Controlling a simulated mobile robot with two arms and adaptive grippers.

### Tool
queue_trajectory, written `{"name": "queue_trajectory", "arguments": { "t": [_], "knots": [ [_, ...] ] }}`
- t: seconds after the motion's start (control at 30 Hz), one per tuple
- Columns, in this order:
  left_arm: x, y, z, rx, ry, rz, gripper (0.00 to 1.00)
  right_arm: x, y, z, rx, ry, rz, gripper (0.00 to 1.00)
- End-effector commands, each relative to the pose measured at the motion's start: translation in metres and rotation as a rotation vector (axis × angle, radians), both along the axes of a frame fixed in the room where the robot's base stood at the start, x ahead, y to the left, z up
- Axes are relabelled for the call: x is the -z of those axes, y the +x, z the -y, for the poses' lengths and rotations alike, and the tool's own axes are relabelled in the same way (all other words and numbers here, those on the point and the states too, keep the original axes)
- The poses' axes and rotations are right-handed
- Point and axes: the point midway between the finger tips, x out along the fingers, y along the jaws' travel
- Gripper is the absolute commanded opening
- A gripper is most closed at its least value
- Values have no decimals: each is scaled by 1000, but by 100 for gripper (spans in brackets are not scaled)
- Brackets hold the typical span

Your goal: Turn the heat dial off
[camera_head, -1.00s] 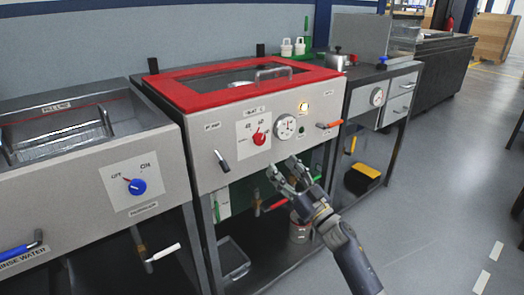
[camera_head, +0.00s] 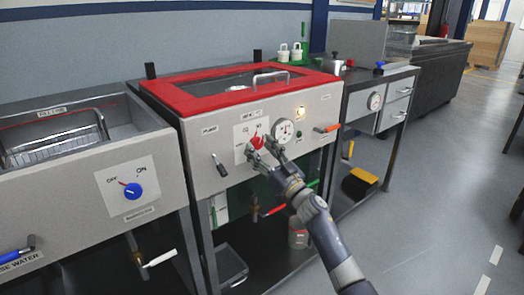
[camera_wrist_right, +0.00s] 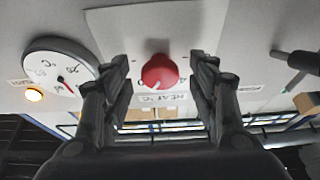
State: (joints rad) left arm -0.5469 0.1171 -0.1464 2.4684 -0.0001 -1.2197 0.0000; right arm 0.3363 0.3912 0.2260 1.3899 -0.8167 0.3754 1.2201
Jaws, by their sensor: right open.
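The heat dial is a red knob (camera_head: 256,142) on a white plate on the front of the red-topped machine. In the right wrist view the red knob (camera_wrist_right: 160,72) sits between and just beyond the fingers, with the upside-down label "HEAT" by it. My right gripper (camera_head: 259,151) is open in front of the knob and partly covers it in the head view. In the right wrist view, my right gripper (camera_wrist_right: 160,75) has a finger on each side of the knob, with visible gaps. My left gripper is out of view.
A round gauge (camera_head: 284,130) is right of the dial, with a lit yellow lamp (camera_head: 299,113) above. A black lever (camera_head: 219,165) is to its left, an orange-handled lever (camera_head: 327,129) to its right. A blue dial (camera_head: 133,190) is on the left machine. The front floor is clear.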

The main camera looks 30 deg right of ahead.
Motion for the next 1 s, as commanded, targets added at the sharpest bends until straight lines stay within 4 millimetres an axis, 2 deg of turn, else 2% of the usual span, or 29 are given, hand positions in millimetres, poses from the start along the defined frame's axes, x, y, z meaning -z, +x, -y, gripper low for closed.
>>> {"name": "queue_trajectory", "arguments": {
  "t": [0.07, 0.27, 0.3, 0.67, 1.0],
  "knots": [
    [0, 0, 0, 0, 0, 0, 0, 0, 0, 0, 0, 0, 0, 54],
    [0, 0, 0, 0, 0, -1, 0, 0, 0, 0, 0, 0, 1, 11],
    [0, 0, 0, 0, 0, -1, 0, 0, 0, 0, 0, 0, 1, 9],
    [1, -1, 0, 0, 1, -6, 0, -1, 0, 1, -1, -40, 4, 9],
    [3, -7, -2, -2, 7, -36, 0, -2, 0, 5, 1, -263, 21, 9]
  ]
}}
